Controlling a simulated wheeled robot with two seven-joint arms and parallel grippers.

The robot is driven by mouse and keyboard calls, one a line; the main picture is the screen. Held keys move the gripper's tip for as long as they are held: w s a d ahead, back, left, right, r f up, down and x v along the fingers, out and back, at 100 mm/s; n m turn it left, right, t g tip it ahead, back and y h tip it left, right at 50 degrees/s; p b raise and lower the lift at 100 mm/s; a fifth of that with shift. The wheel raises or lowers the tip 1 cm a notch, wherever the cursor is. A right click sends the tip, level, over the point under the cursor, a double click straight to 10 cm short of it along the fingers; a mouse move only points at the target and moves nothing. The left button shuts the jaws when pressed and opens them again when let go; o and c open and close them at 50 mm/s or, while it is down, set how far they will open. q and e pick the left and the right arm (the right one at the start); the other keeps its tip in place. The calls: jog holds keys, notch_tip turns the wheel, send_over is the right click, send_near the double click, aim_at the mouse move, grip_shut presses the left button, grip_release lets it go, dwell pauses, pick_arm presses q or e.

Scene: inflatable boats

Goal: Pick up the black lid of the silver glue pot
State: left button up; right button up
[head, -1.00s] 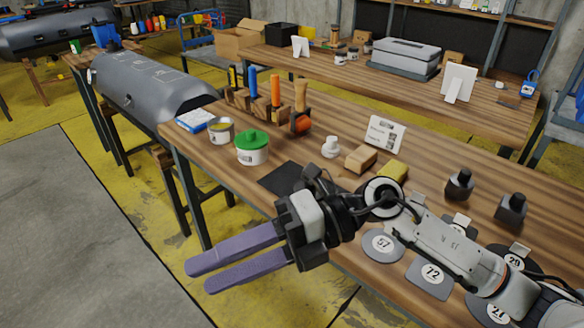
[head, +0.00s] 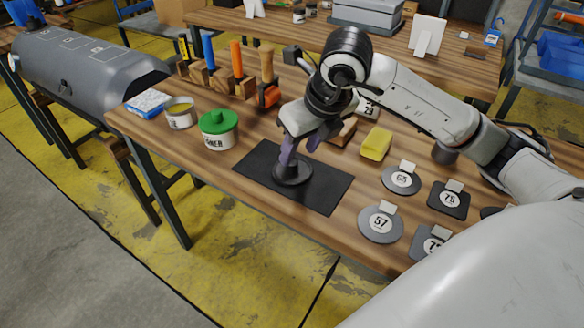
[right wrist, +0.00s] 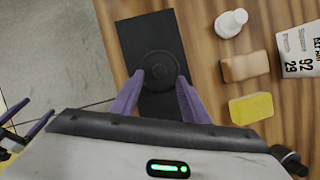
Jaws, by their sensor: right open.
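The black lid (head: 292,176) is a round disc lying on a dark mat (head: 329,190) on the workbench. It also shows in the right wrist view (right wrist: 158,62). My right gripper (head: 290,152) points down at it, open, with its purple fingers on either side of the lid's middle in the right wrist view (right wrist: 159,78). I cannot tell whether they touch it. The silver glue pot (head: 179,117) stands uncovered with yellowish contents at the left of the bench. My left gripper (right wrist: 26,117) shows at the lower left of the right wrist view, its purple fingers apart.
A white pot with a green lid (head: 219,135) stands left of the mat. Brushes in a wooden rack (head: 237,82) are behind. A yellow sponge (head: 376,144) and several numbered discs and plates, one marked 57 (head: 380,222), lie to the right.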

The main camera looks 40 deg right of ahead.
aim_at(293, 162)
jog(key=x, duration=0.5)
jog(key=shift+r, duration=0.1)
grip_shut()
